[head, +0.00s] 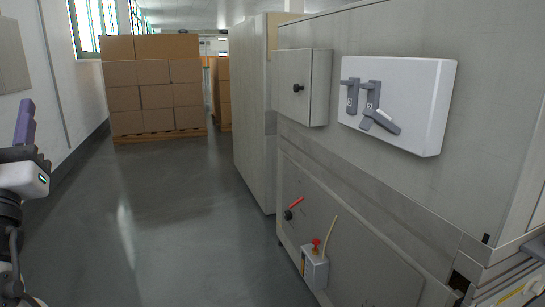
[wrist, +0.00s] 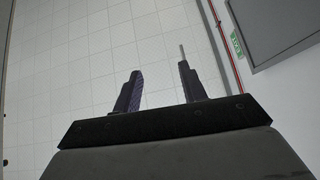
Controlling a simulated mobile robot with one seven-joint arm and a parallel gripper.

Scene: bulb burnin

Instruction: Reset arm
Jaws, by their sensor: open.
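My gripper (wrist: 160,88) shows in the wrist view with its two dark purple fingers spread apart and nothing between them. Behind the fingers is a pale tiled surface. In the head view, part of my arm is at the left edge, and one purple finger of the gripper (head: 25,122) points upward there. The gripper is well apart from the grey cabinet on the right. The rest of my arm is cut off by the frame edge.
A large grey cabinet (head: 400,190) fills the right, with a white panel of grey handles (head: 425,105), a small box with a black knob (head: 302,88), a red lever (head: 296,202) and a red-knobbed box (head: 315,268). Stacked cartons (head: 155,85) stand on a pallet behind. The grey floor (head: 160,215) between is clear.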

